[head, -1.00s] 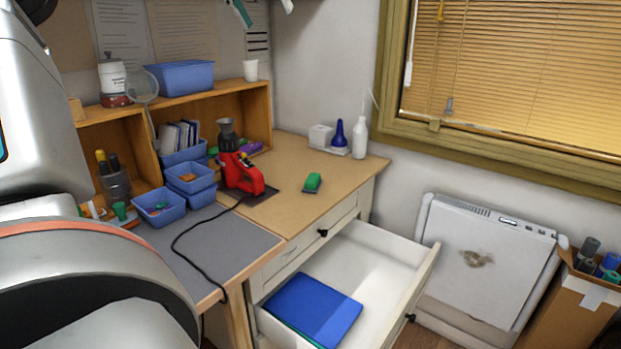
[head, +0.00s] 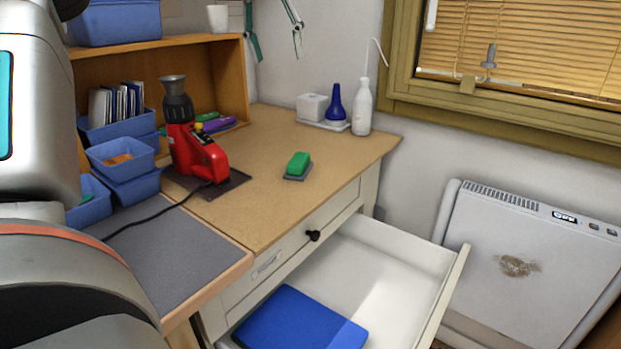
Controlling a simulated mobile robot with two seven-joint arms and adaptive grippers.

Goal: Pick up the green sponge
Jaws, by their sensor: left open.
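The green sponge (head: 298,163) is a small block with a grey underside. It lies on the tan desk top (head: 255,215), to the right of the red tool, with clear wood around it. My left gripper (head: 279,55) shows only as two thin, spread fingers hanging in from the top edge. It is open and empty, and appears above the sponge in the picture, apart from it. The rest of this gripper is out of frame. My right gripper is not in view.
A red tool (head: 190,145) with a black cable stands left of the sponge. A white bottle (head: 362,108) and a blue bottle (head: 336,104) stand behind. Below, an open drawer (head: 395,262) holds a blue folder (head: 300,320). A wooden shelf (head: 220,75) stands at back left.

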